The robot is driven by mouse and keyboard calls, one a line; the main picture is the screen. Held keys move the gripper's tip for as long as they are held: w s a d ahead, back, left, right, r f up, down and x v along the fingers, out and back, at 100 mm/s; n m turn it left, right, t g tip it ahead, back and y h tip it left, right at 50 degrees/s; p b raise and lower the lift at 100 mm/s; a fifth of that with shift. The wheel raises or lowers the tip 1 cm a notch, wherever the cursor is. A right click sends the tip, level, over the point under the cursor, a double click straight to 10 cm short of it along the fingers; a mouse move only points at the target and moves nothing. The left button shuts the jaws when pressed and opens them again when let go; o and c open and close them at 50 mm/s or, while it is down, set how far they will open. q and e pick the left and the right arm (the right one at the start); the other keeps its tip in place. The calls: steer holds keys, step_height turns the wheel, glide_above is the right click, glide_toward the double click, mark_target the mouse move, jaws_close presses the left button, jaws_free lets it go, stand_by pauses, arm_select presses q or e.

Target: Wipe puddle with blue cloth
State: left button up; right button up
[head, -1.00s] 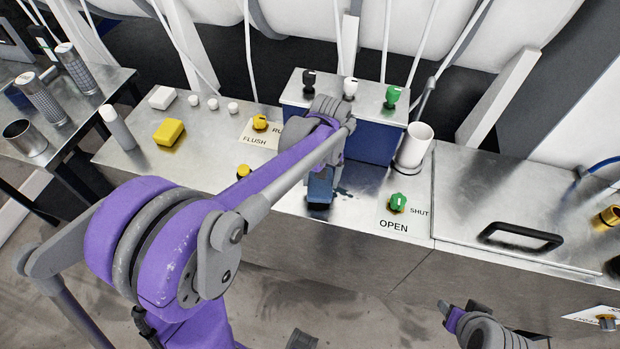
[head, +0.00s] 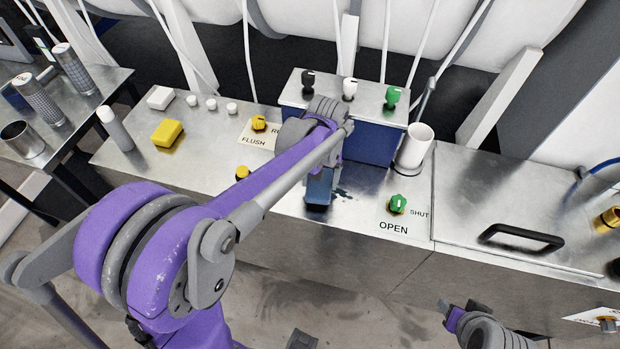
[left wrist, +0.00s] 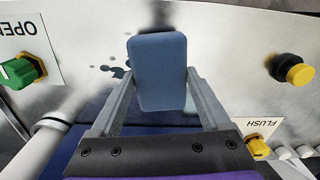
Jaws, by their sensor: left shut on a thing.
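The blue cloth (head: 319,188) is a small thick pad, low at the metal counter behind the front edge. My left gripper (left wrist: 159,82) is shut on it, with one finger on each side of the cloth in the left wrist view (left wrist: 157,60). The puddle (head: 342,193) shows as small dark spots on the counter just right of the cloth. In the left wrist view the spots (left wrist: 117,72) lie just left of the cloth. I cannot tell whether the cloth touches the counter. My right gripper (head: 456,312) is low at the right, away from the counter top, its jaws unclear.
A blue box with three knobs (head: 350,110) stands behind the cloth. A white cup (head: 415,147) and a green knob (head: 397,203) are to the right. A yellow knob (head: 243,172) and a yellow block (head: 168,132) are to the left.

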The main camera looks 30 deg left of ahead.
arm_select(q)
steer(key=shift+w+d+r+m+h, duration=0.15)
steer(key=shift+w+d+r+m, duration=0.15)
steer(key=shift+d, duration=0.25)
steer(key=shift+w+d+r+m+h, duration=0.2)
steer(key=shift+w+d+r, duration=0.1)
steer(key=shift+d, duration=0.2)
steer(key=shift+a, duration=0.25)
steer(key=shift+s+a, duration=0.2)
steer(key=shift+a, duration=0.25)
steer(key=shift+s+a+r, duration=0.15)
steer(key=shift+s+a, duration=0.05)
steer(key=shift+a, duration=0.5)
steer(key=shift+s, duration=0.1)
arm_select(e)
steer(key=shift+d+f, duration=0.2)
steer(key=shift+d, duration=0.45)
steer(key=shift+d+f, duration=0.2)
steer(key=shift+d, duration=0.4)
arm_select(q)
steer(key=shift+f, duration=0.2)
arm_select(e)
steer(key=shift+a, duration=0.1)
